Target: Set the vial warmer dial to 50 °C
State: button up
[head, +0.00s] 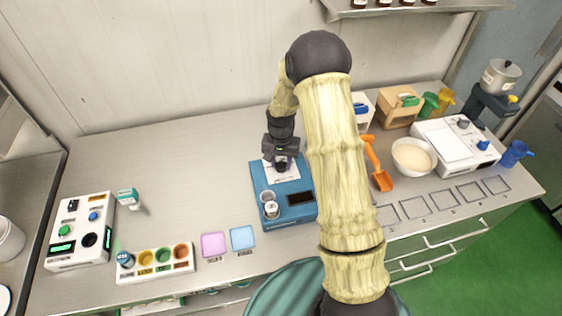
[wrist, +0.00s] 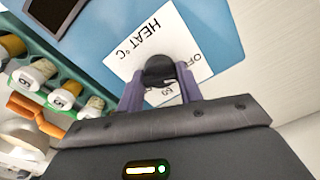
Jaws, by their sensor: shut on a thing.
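The vial warmer (head: 258,183) is a blue box in the middle of the bench, with a white dial plate at its back. In the wrist view, the plate (wrist: 145,50) reads "HEAT °C", with "OFF" and what looks like "50" near the dial. The dark round dial (wrist: 160,69) sits between the purple fingers of my gripper (wrist: 159,85), which is shut on it. My gripper (head: 281,164) is over the back of the warmer in the head view and hides most of the dial there. The dial's pointer cannot be made out.
A white-capped vial (head: 271,210) stands in the warmer's front left, beside a dark display (head: 300,198). Pink (head: 214,244) and blue (head: 242,238) pads lie to the left. A white bowl (head: 413,156) and orange scoop (head: 380,178) are to the right. The back left bench is clear.

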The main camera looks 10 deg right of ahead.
jog(key=m+b, duration=0.1)
jog(key=m, duration=0.2)
jog(key=shift+m, duration=0.3)
jog(key=m, duration=0.4)
jog(key=shift+r+m, duration=0.1)
jog(key=shift+m, duration=0.2)
jog(key=m+p, duration=0.1)
jog(key=m, duration=0.3)
jog(key=shift+m, duration=0.3)
jog(key=m+p, duration=0.1)
jog(key=m, duration=0.3)
jog(key=shift+m+p, duration=0.35)
jog(key=shift+m, duration=0.05)
jog(key=shift+w, duration=0.1)
jog(key=o, duration=1)
